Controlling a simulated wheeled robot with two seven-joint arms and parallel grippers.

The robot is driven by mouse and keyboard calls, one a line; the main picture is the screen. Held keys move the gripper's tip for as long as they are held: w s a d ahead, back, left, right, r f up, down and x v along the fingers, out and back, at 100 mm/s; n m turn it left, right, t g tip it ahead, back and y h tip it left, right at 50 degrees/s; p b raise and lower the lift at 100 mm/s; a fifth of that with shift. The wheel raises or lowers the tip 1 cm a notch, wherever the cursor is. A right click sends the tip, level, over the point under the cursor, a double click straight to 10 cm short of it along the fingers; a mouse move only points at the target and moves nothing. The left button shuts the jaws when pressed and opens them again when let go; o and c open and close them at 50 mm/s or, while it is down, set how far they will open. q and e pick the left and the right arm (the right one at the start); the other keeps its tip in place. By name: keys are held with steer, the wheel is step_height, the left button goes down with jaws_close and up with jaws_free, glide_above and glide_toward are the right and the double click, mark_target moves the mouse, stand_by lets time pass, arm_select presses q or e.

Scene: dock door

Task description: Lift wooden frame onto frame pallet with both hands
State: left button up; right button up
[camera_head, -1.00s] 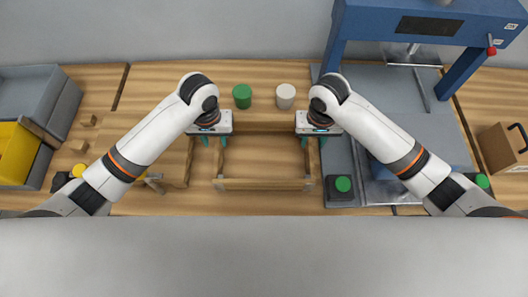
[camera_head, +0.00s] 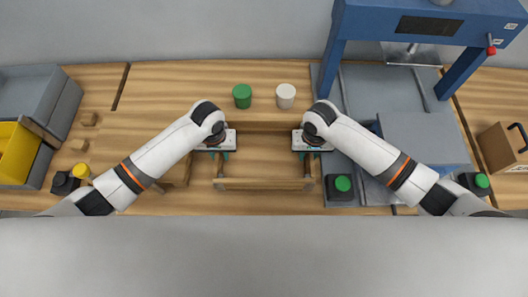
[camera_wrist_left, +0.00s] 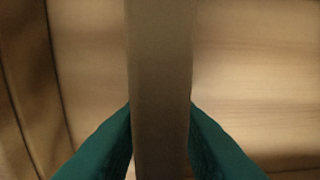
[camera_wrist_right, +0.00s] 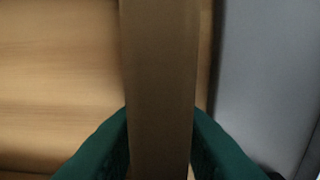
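The wooden frame (camera_head: 264,184) lies on the bench in front of me; its near bar shows clearly, and my arms partly cover its sides. My left gripper (camera_head: 222,157) is at the frame's left side bar, and my right gripper (camera_head: 306,157) is at its right side bar. In the left wrist view, the side bar (camera_wrist_left: 160,80) runs between green fingers that meet its edges. The right wrist view shows the same around the other bar (camera_wrist_right: 160,80). Both grippers look shut on the frame. I cannot clearly make out the frame pallet.
A green cylinder (camera_head: 242,96) and a white cylinder (camera_head: 286,96) stand behind the frame. A blue press (camera_head: 432,25) rises at the right, with a green button box (camera_head: 342,187) near the frame's right side. Grey and yellow bins (camera_head: 18,152) and small wooden blocks (camera_head: 79,145) are at the left.

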arm_select(q)
jaws_close()
arm_select(e)
jaws_close()
arm_select(q)
steer(key=shift+r, duration=0.2)
arm_select(e)
steer(key=shift+r, duration=0.2)
